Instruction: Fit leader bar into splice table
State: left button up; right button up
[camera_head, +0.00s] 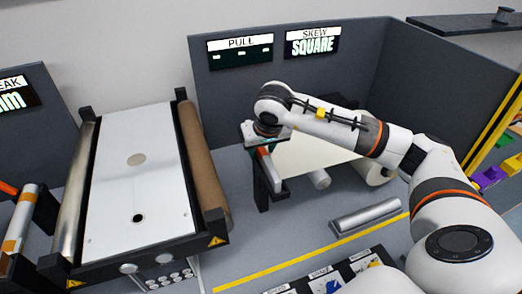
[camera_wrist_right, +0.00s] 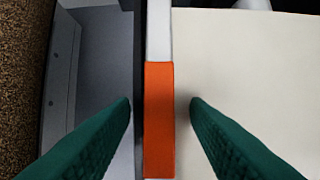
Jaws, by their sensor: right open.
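The leader bar is a silver bar with an orange grip section (camera_wrist_right: 159,120), at the near edge of a cream sheet (camera_wrist_right: 245,70). In the head view the bar (camera_head: 268,169) lies at the left end of the sheet, partly hidden by my right gripper (camera_head: 265,149). That gripper is open, with one green finger on each side of the orange section, apart from it in the wrist view (camera_wrist_right: 160,103). A white-topped table (camera_head: 160,185) with a hole stands to the left; I cannot tell for sure that it is the splice table. My left gripper is out of view.
A brown roller (camera_head: 203,160) runs along the white table's right side. A silver bar (camera_head: 367,213) lies in a grey holder at right, near a yellow line (camera_head: 300,266). Grey panels (camera_head: 350,58) with PULL and SKEW signs stand behind.

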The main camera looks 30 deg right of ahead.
grip_shut()
jog(key=shift+r, duration=0.1)
